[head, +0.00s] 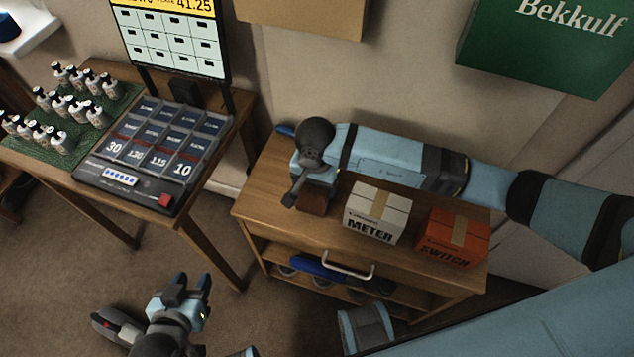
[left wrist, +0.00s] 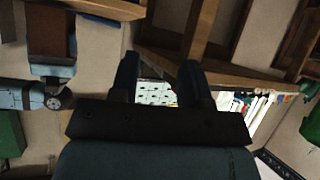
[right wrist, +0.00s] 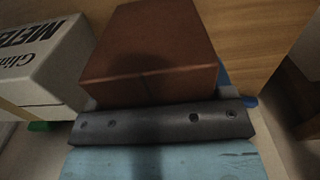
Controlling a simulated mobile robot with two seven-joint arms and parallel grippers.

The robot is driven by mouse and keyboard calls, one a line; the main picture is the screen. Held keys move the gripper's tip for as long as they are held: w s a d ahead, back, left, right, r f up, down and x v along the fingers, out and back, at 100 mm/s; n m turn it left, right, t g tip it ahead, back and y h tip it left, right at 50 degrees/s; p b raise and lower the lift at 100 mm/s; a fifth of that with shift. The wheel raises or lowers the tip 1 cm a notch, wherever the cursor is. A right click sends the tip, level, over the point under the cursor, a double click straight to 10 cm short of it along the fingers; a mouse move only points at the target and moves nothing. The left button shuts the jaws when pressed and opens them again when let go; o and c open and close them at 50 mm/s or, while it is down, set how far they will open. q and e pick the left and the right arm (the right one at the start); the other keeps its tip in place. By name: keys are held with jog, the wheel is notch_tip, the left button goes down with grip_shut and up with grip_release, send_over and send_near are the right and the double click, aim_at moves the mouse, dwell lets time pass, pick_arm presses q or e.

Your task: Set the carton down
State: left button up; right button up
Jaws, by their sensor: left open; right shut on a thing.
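My right gripper (head: 308,184) is shut on a small brown carton (head: 313,202), mostly hidden behind the gripper in the head view. In the right wrist view the brown carton (right wrist: 150,50) fills the space in front of the gripper and looks level. It is at the top of the wooden cabinet (head: 268,205), left of the METER carton; whether its base touches the wood I cannot tell. My left gripper (head: 190,284) is open and empty, low over the floor in front of the cabinet. Its two fingers (left wrist: 157,78) show apart in the left wrist view.
The cabinet has a handle (head: 348,270) and lower shelves. A table at left holds a keypad device (head: 150,150) and several white bottles (head: 60,108) on a green mat.

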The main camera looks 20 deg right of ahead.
jog(key=shift+w+f, duration=0.1)
jog(key=shift+f, duration=0.6)
jog(key=shift+w, duration=0.1)
jog(key=shift+r, duration=0.15)
jog(key=shift+f, duration=0.2)
jog(key=o, duration=1)
jog(key=shift+c, duration=0.2)
jog(key=shift+r, duration=0.1)
